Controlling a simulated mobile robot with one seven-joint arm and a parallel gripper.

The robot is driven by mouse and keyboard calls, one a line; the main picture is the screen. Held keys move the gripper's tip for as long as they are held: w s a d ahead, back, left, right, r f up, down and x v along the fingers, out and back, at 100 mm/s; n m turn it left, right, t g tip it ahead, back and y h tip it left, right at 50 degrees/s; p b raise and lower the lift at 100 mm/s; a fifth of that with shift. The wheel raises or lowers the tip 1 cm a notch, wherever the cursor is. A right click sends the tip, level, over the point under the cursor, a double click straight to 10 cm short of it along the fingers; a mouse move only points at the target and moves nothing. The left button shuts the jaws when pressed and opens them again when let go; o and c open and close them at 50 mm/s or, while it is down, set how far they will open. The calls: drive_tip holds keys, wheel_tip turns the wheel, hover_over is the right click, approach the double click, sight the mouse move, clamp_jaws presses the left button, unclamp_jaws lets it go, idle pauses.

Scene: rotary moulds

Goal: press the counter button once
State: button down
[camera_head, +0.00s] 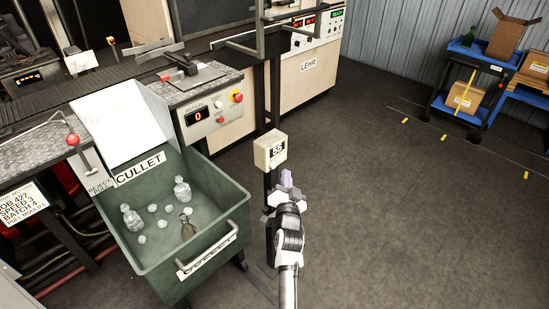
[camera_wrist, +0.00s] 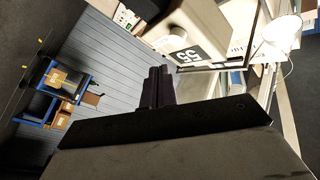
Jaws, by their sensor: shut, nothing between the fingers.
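The counter (camera_head: 270,148) is a cream box on a dark post, to the right of the green cullet cart. Its dark display seems to read 55. In the wrist view the counter (camera_wrist: 180,45) appears turned sideways, beyond my fingertips. My gripper (camera_head: 287,179) is shut and empty, just below and to the right of the counter in the head view. In the wrist view my gripper (camera_wrist: 158,80) points toward the counter's side, with a gap seen between them.
The green cullet cart (camera_head: 239,208) holds several glass pieces. A panel (camera_head: 212,117) with a red 0 display and a red button stands behind it. The LEHR machine (camera_head: 308,75) is at the back. A blue trolley (camera_head: 458,104) with boxes is at the right. Open floor lies between.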

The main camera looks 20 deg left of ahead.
drive_tip(key=shift+w+a+p, duration=0.2)
drive_tip(key=shift+a+p, duration=0.1)
drive_tip(key=shift+a, duration=0.2)
drive_tip(key=shift+w+a+p, duration=0.15)
drive_tip(key=shift+a+p, duration=0.15)
drive_tip(key=shift+a, duration=0.15)
drive_tip(key=shift+a, duration=0.1)
idle(1.4)
drive_tip(key=shift+w+a+p, duration=0.1)
drive_tip(key=shift+a+p, duration=0.2)
drive_tip(key=shift+p, duration=0.2)
drive_tip(key=shift+w+a+p, duration=0.2)
drive_tip(key=shift+a+p, duration=0.2)
drive_tip(key=shift+p, duration=0.1)
idle(0.4)
idle(0.3)
drive_tip(key=shift+s+d+b, duration=0.35)
drive_tip(key=shift+d+b, duration=0.45)
drive_tip(key=shift+b, duration=0.1)
